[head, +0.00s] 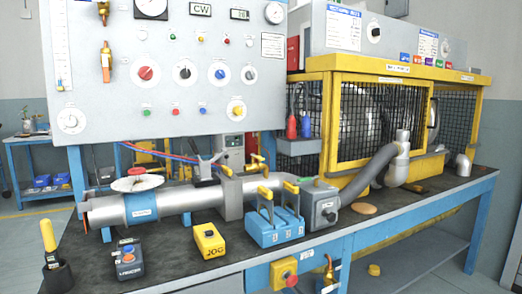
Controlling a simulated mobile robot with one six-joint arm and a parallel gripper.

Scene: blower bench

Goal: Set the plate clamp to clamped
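A silver pipe (185,199) runs across the bench. A grey upright block (231,199) sits around it near the middle. A yellow lever (257,159) and small yellow parts stand at the top of this block; they look like the plate clamp. I cannot tell from this view whether the clamp is clamped or released. A blue rack (273,236) in front holds plates with yellow handles (265,193), which partly hide the pipe behind. My gripper is not in view.
A yellow JOG box (209,240) and a blue-grey control box (128,262) sit at the front. A grey gauge panel (165,75) rises behind the pipe. A yellow mesh cage (375,120) and a grey hose (370,172) are at right. The bench's front right is mostly clear.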

